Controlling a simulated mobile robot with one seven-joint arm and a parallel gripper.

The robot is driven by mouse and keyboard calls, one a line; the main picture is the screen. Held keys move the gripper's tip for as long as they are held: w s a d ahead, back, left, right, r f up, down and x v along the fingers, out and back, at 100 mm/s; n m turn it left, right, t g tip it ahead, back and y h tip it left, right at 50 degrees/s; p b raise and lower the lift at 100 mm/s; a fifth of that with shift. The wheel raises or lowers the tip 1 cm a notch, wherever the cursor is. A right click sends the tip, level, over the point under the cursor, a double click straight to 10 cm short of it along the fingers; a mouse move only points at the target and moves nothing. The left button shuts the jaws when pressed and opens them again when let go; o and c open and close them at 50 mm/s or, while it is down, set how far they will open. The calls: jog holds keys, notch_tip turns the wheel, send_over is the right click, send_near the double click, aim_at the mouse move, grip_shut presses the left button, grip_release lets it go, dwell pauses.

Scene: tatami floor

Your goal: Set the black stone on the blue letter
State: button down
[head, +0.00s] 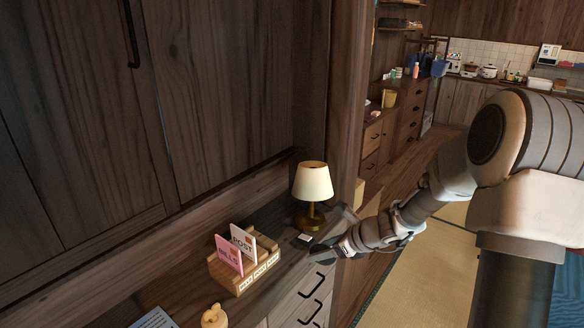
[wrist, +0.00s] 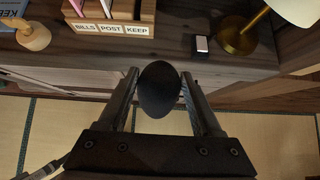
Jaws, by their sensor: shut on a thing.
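The black stone (wrist: 159,92) is a smooth dark oval between the fingers of my gripper (wrist: 158,78) in the wrist view. My gripper is shut on it and holds it in front of the cabinet's top edge, over the tatami side. In the head view my gripper (head: 338,248) is near the lamp end of the cabinet, and I cannot make out the stone clearly there. A pale blue sheet with print, which looks like the blue letter (head: 154,319), is cut off at the bottom edge. A blue corner of it (wrist: 10,9) shows at the wrist view's upper left, well away from the stone.
A wooden letter rack (head: 240,283) holds a pink and a white card. A lamp (head: 312,190) stands right of it, with a small white-and-black block (head: 304,238) between them. A wooden figure (head: 214,316) stands beside the blue sheet. A tall cabinet rises behind.

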jog(key=r+m+h, duration=0.1)
jog(key=r, duration=0.1)
jog(key=s+d+r+m+t+h, duration=0.1)
jog(key=r+m, duration=0.1)
jog(key=r, duration=0.1)
jog(key=s+r+m+t+h, duration=0.1)
jog(key=r+m, duration=0.1)
jog(key=r, duration=0.1)
jog(key=shift+s+d+r+h, duration=0.2)
jog(key=shift+d+r+h, duration=0.05)
jog(key=shift+d+h, duration=0.05)
jog(key=m, duration=0.1)
notch_tip(320, 180, up, 10)
jog(key=f+p, duration=0.1)
jog(key=p, duration=0.8)
send_over(332, 262)
jog(key=shift+d+r, duration=0.1)
jog(key=shift+r, duration=0.1)
jog(key=shift+f+b, duration=0.2)
jog(key=shift+b, duration=0.1)
